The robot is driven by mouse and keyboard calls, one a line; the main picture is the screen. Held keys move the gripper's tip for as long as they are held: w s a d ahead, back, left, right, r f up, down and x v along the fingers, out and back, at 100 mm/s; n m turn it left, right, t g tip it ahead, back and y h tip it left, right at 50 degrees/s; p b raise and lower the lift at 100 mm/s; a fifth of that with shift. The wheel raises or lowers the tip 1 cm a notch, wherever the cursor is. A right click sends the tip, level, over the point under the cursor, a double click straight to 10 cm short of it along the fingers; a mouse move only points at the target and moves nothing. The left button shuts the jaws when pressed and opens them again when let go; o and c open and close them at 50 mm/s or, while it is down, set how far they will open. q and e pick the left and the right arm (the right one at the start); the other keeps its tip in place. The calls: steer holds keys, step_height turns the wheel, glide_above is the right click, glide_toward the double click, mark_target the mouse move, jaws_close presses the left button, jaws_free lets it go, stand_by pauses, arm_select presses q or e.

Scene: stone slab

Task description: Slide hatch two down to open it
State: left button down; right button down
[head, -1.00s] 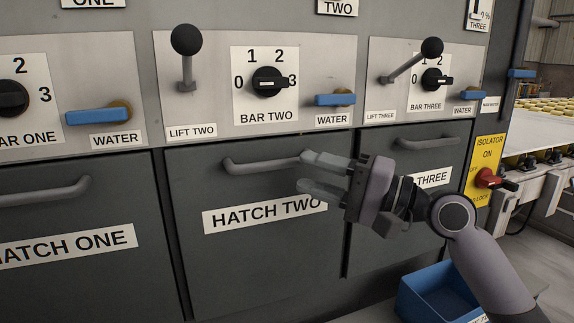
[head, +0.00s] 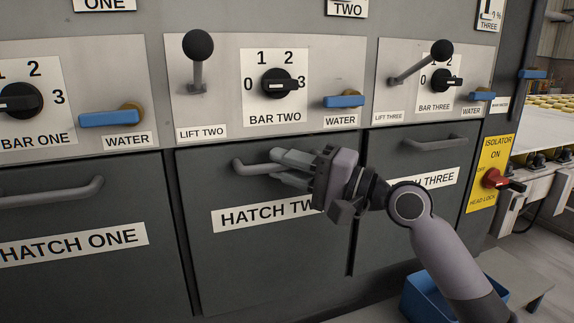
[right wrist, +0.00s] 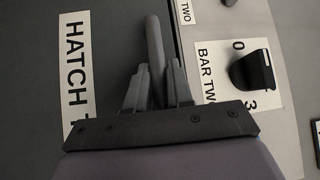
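Hatch two (head: 240,255) is a dark grey panel that sits flush between its neighbours, below the bar two controls. It carries a white HATCH TWO label (head: 255,215), partly covered by my gripper in the head view. Its grey bar handle (head: 245,167) runs across near the top edge. My right gripper (head: 271,165) is at the right part of this handle. In the right wrist view, the handle (right wrist: 153,40) passes between the two fingers, which lie close against it on both sides. My left gripper is not in view.
The lift two lever (head: 198,62), bar two knob (head: 280,83) and blue water handle (head: 344,101) are just above. Hatch one (head: 70,285) and hatch three (head: 400,205) flank it. A blue bin (head: 420,300) stands low at the right, and a red isolator switch (head: 497,180) is farther right.

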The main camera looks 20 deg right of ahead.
step_height(320, 180, down, 17)
steer(key=b, duration=1.1)
steer(key=shift+r, duration=0.1)
steer(key=shift+f+b, duration=0.45)
steer(key=shift+f, duration=0.25)
steer(key=c, duration=1.1)
jaws_free()
steer(key=shift+r, duration=0.1)
steer(key=shift+d, duration=0.1)
steer(key=b, duration=0.1)
glide_toward(260, 244)
steer(key=shift+r+v, duration=0.2)
steer(key=shift+v, duration=1.3)
steer(key=shift+w+f, duration=0.1)
steer(key=shift+d, duration=0.1)
